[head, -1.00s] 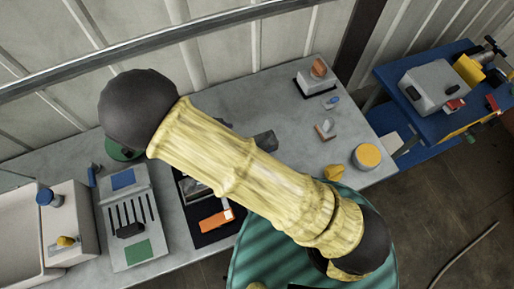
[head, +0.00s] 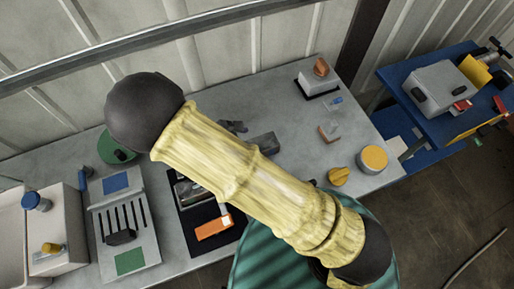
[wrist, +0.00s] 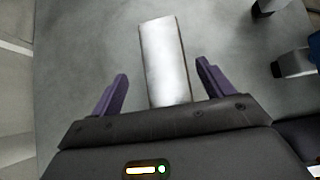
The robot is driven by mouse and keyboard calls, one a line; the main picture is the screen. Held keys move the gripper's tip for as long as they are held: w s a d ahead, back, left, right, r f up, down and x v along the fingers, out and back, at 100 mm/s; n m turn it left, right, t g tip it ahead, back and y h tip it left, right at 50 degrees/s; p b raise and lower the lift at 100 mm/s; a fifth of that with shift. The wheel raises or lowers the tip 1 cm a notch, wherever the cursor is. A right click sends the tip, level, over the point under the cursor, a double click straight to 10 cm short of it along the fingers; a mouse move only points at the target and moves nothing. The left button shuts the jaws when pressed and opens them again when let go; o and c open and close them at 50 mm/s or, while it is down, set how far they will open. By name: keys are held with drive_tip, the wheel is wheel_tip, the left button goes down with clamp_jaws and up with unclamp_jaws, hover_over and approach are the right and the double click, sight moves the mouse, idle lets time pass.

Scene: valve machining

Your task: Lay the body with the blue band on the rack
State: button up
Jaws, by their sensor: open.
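My gripper (wrist: 161,85) shows in the wrist view with its two purple fingers apart. A pale silver block (wrist: 165,62) lies between and beyond the fingers, with gaps on both sides. At the wrist view's right edge is a blue part (wrist: 315,46) beside a grey block; I cannot tell whether it is the banded body. In the head view, a small piece with blue on it (head: 336,101) lies on the table's right part. A slotted grey panel (head: 147,232) with blue and green squares may be the rack. My arm hides the gripper in the head view.
The grey table (head: 290,125) also holds a dark tray with an orange-handled tool (head: 213,228), a yellow-topped round container (head: 373,158) and a yellow knob (head: 338,176). White bins (head: 62,220) stand at the left. A blue bench (head: 400,70) stands at the right.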

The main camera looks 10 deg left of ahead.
drive_tip(key=b+x, duration=0.1)
drive_tip(key=x, duration=0.1)
drive_tip(key=b+x, duration=0.1)
drive_tip(key=shift+s+d+f+b, duration=0.15)
drive_tip(key=shift+s+f+b, duration=0.05)
drive_tip(key=shift+f+b, duration=0.1)
drive_tip(key=shift+w+d+f+b, duration=0.3)
drive_tip(key=shift+d+f+b, duration=0.05)
drive_tip(key=shift+d+b, duration=0.15)
drive_tip(key=shift+r, duration=0.1)
clamp_jaws()
wheel_tip(320, 180, up, 10)
drive_tip(key=p, duration=0.9)
idle(0.4)
